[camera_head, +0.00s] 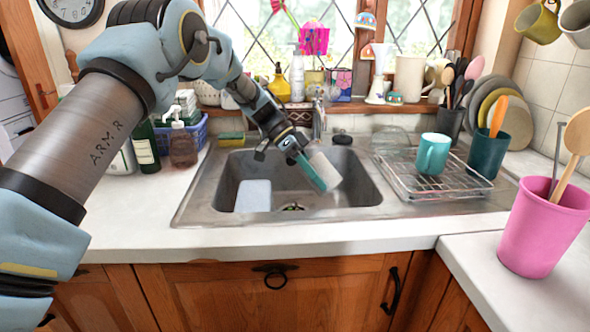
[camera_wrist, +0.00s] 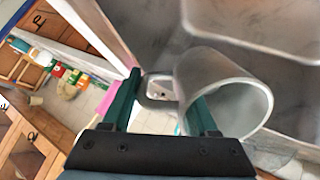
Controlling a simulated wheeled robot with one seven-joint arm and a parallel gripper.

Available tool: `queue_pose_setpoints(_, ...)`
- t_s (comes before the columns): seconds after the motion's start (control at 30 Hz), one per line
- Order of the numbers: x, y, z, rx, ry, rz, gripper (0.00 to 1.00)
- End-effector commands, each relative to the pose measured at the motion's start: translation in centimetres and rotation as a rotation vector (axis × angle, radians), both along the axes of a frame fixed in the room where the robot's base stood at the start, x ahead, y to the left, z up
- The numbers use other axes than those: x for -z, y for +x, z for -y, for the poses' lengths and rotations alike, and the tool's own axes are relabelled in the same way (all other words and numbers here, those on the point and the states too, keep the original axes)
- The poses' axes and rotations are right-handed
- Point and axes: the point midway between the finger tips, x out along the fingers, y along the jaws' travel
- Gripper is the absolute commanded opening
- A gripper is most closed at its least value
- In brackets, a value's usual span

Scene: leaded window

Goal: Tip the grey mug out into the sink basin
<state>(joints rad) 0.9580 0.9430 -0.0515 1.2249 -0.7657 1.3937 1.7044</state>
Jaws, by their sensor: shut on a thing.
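The grey mug (camera_head: 326,167) is over the sink basin (camera_head: 355,190), tipped well over on its side. My gripper (camera_head: 314,172) reaches down from the upper left, with its teal fingers shut on the mug. In the wrist view the grey mug (camera_wrist: 222,85) lies at the fingertips of my gripper (camera_wrist: 160,104), with its handle between the two fingers. Its open mouth points to the lower right there, and the part of the inside that shows looks empty. The grey basin wall (camera_wrist: 150,30) is behind it. I see no liquid falling.
A pale blue tub (camera_head: 253,196) stands in the basin's left side. The tap (camera_head: 318,118) rises behind the basin. A wire rack (camera_head: 455,185) with a teal mug (camera_head: 433,153) is on the right. A pink pot (camera_head: 543,228) with utensils stands at the front right.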

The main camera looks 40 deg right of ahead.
Motion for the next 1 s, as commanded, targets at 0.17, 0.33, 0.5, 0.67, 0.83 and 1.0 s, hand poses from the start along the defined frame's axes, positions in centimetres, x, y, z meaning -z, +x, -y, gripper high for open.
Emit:
queue_pose_setpoints(0.17,-1.0,0.2,0.0,0.001,-0.021,-0.088,0.0)
queue_pose_setpoints(0.33,-1.3,0.3,-0.1,0.0,-0.035,-0.143,0.0)
queue_pose_setpoints(0.5,-1.6,0.4,-0.1,0.001,-0.045,-0.179,0.0)
queue_pose_setpoints(0.67,-1.7,0.5,-0.1,0.001,-0.051,-0.202,0.0)
queue_pose_setpoints(0.83,-1.9,0.6,-0.1,0.001,-0.057,-0.227,0.0)
queue_pose_setpoints(1.0,-1.9,0.7,-0.1,0.002,-0.066,-0.259,0.0)
